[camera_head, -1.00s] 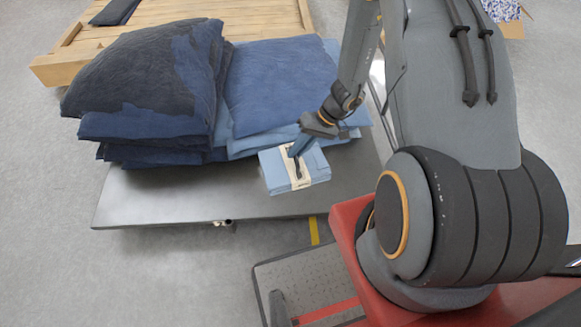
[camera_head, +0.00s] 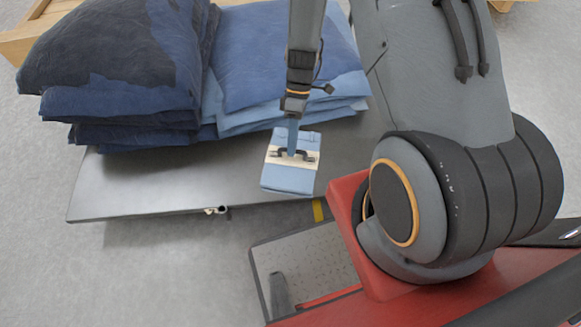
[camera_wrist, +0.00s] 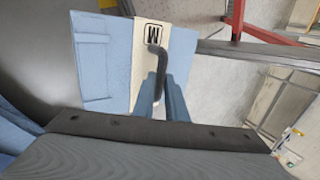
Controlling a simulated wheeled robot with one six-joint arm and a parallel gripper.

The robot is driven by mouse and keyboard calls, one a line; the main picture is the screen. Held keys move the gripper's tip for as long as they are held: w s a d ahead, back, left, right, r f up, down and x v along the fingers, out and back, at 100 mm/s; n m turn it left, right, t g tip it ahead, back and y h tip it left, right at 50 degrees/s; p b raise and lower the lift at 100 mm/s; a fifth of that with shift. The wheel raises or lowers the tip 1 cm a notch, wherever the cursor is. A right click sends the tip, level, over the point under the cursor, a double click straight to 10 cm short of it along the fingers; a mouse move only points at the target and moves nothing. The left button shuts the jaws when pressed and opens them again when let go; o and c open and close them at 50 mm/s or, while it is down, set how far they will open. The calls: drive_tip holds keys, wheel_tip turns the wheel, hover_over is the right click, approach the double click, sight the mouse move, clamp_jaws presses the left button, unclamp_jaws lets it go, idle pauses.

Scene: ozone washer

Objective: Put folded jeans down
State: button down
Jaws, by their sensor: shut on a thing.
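The folded jeans (camera_head: 288,179) are a small light-blue bundle with a cream band around the middle and a dark handle on the band. My gripper (camera_head: 292,150) is shut on that handle, with the bundle below it. The bundle appears over the front right part of the grey metal table (camera_head: 150,187); I cannot tell whether it touches the top. In the wrist view the jeans (camera_wrist: 105,60) show a letter M on the band, and my gripper's blue fingers (camera_wrist: 163,85) meet at the dark handle.
A tall stack of dark-blue garments (camera_head: 105,60) fills the table's back left. A stack of lighter blue garments (camera_head: 262,55) stands beside it, close behind the jeans. The table's front left strip is bare. A wooden pallet (camera_head: 25,40) lies behind.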

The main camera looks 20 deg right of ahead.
drive_tip(key=f+n+h+b, duration=0.1)
drive_tip(key=f+n+b, duration=0.1)
drive_tip(key=f+n+h+b, duration=0.1)
drive_tip(key=f+n+b, duration=0.1)
drive_tip(key=w+d+f+n+h+b, duration=0.1)
drive_tip(key=b, duration=0.1)
drive_tip(key=shift+f+n+g, duration=0.4)
drive_tip(key=w+f+n+h+b, duration=0.1)
drive_tip(key=n+b, duration=0.1)
drive_tip(key=d+f+n+h+b, duration=0.1)
drive_tip(key=f+b, duration=0.1)
drive_tip(key=w+f+n+h+b, duration=0.1)
drive_tip(key=n+b, duration=0.1)
drive_tip(key=shift+w+d+f+n+t+b, duration=0.3)
drive_tip(key=shift+d+t+b, duration=0.05)
drive_tip(key=shift+t, duration=0.05)
drive_tip(key=w+f+n+t+h+b, duration=0.45)
drive_tip(key=w+f+n+b, duration=0.25)
drive_tip(key=w+n+b, duration=0.35)
wheel_tip(320, 180, down, 10)
drive_tip(key=b, duration=0.4)
drive_tip(key=shift+s+d+r+y, duration=0.15)
drive_tip(key=shift+d+r+y, duration=0.1)
drive_tip(key=shift+y, duration=0.1)
drive_tip(key=shift+f+m, duration=0.15)
drive_tip(key=shift+m, duration=0.1)
drive_tip(key=c, duration=1.8)
unclamp_jaws()
drive_tip(key=shift+o, duration=0.2)
